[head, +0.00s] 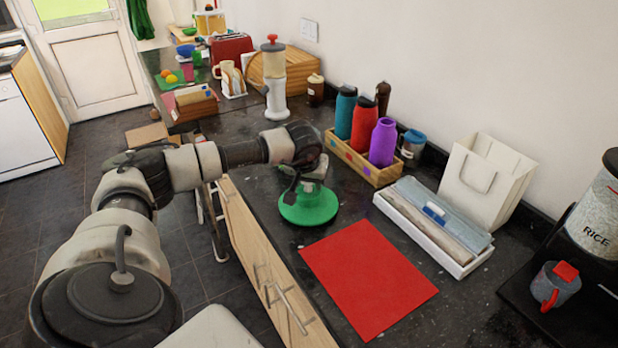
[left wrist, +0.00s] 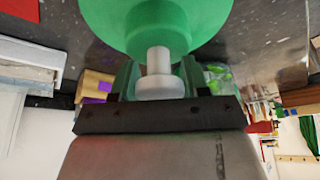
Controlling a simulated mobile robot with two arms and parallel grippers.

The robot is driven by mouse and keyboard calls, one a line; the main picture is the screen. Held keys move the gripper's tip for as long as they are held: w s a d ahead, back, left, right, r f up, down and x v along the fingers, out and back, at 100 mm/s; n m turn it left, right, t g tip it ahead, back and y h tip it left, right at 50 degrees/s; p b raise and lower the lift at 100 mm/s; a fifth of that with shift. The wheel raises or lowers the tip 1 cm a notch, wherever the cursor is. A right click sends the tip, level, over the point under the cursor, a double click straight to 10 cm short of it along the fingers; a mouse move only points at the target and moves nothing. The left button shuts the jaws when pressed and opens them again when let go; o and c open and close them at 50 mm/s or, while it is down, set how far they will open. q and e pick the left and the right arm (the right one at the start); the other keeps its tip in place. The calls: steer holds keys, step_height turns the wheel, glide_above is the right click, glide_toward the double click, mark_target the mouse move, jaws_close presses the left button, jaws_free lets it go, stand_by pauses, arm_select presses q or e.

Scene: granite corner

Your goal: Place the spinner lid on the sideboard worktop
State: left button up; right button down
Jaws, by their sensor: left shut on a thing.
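The spinner lid (head: 308,208) is a round green disc with a pale knob on top. In the head view it is at or just above the dark speckled worktop (head: 262,200), behind the red mat; I cannot tell whether it touches. My left gripper (head: 312,182) is above the lid, shut on its knob. In the left wrist view the white knob (left wrist: 159,80) sits between the green fingers (left wrist: 158,82), with the green lid (left wrist: 155,22) beyond. My right gripper is not in view.
A red mat (head: 368,277) lies in front of the lid. To the right are a wooden crate (head: 365,169) with bottles, a white tray (head: 425,240) and a white bag (head: 485,180). A white dispenser (head: 275,85) stands behind. The worktop's front edge is close on the left.

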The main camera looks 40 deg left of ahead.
mark_target(305, 210)
arm_select(q)
steer(key=shift+f, duration=0.15)
steer(key=o, duration=0.9)
steer(key=shift+f, duration=0.15)
steer(key=shift+c, duration=0.2)
steer(key=o, duration=0.4)
steer(key=shift+o, duration=0.2)
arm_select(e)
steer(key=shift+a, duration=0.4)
arm_select(q)
steer(key=shift+r, duration=0.3)
steer(key=b+v, duration=0.2)
steer(key=v, duration=1)
steer(key=shift+b, duration=0.3)
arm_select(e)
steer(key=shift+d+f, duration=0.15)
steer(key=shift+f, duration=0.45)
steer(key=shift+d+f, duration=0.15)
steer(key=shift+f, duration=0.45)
